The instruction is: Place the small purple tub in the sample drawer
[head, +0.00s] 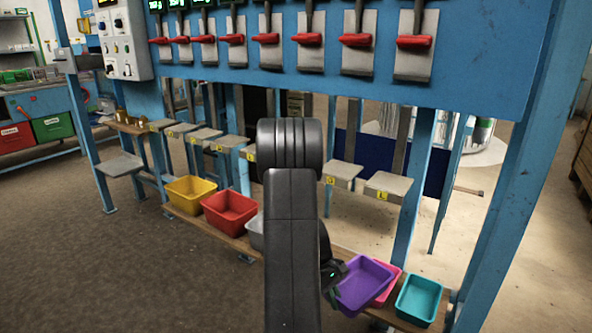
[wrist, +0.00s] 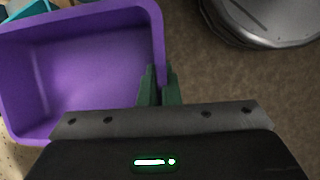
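The small purple tub (head: 364,286) is at the lower right of the head view, tilted and partly covering a pink tub. It fills the upper left of the wrist view (wrist: 85,70) and looks empty. My gripper (head: 336,274) is at its left side, partly hidden behind my arm in the head view. In the wrist view the green fingers (wrist: 160,88) are close together, one on each side of the tub's rim, shut on it. A red drawer (head: 16,137) and a green drawer (head: 53,126) with small labels sit in a bench at far left; I cannot read the labels.
A teal tub (head: 419,300), the pink tub (head: 386,272), a red tub (head: 229,212) and a yellow tub (head: 190,194) stand along a low wooden shelf. A blue frame with levers (head: 305,40) rises above. The floor (head: 90,260) at left is clear.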

